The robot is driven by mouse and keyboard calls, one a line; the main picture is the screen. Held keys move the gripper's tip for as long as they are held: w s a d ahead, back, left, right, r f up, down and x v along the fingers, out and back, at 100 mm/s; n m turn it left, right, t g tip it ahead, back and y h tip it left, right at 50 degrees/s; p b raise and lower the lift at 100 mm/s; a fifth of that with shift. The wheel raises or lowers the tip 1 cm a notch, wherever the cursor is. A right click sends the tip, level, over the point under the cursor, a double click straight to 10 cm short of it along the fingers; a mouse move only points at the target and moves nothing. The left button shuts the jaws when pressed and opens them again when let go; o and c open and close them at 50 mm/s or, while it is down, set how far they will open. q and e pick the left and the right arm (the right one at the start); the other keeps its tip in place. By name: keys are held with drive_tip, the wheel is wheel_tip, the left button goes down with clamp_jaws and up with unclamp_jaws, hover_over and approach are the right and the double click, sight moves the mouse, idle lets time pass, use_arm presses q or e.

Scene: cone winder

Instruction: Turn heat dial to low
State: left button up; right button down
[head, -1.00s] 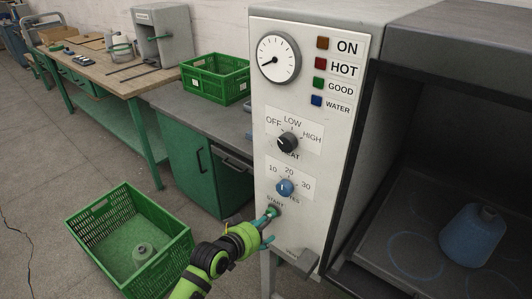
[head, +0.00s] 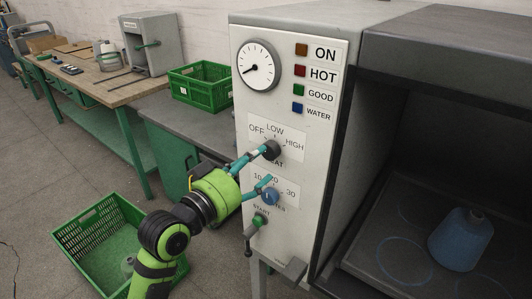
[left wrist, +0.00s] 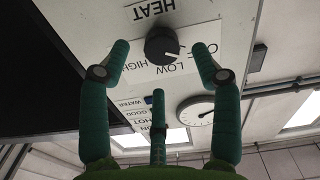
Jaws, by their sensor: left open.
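The dark heat dial (head: 271,150) sits on the white front panel (head: 305,190) under OFF, LOW and HIGH labels. In the left wrist view the dial (left wrist: 160,45) appears upside down; its white mark points toward the side between OFF and LOW. My left gripper (head: 262,168) is open, with teal fingers at the panel. One finger overlaps the dial's left edge in the head view. In the wrist view two fingers stand on either side of the dial and a third is below it. Contact cannot be told. My right gripper is not in view.
Below are the blue minutes dial (head: 270,197) and green start button (head: 261,219), close to my left gripper. A grey lever (head: 291,268) projects lower down. The open chamber at right holds a blue cone (head: 461,240). A green crate (head: 72,245) stands on the floor at left.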

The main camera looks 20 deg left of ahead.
sight(266, 156)
use_arm(q)
drive_tip(key=shift+p+x, duration=0.55)
drive_tip(key=shift+x, duration=1.85)
drive_tip(key=shift+s+f, duration=0.1)
drive_tip(key=c, duration=1.1)
drive_tip(key=shift+c, duration=0.2)
drive_tip(key=shift+f+m, duration=0.15)
drive_tip(key=shift+m, duration=0.85)
drive_tip(key=m+p, duration=0.1)
drive_tip(key=m, duration=0.2)
drive_tip(key=shift+a, duration=0.1)
drive_tip(key=m+p, duration=0.1)
drive_tip(key=m, duration=0.5)
drive_tip(key=shift+m+p, duration=0.3)
drive_tip(key=shift+p, duration=0.1)
drive_tip(key=shift+a, duration=0.1)
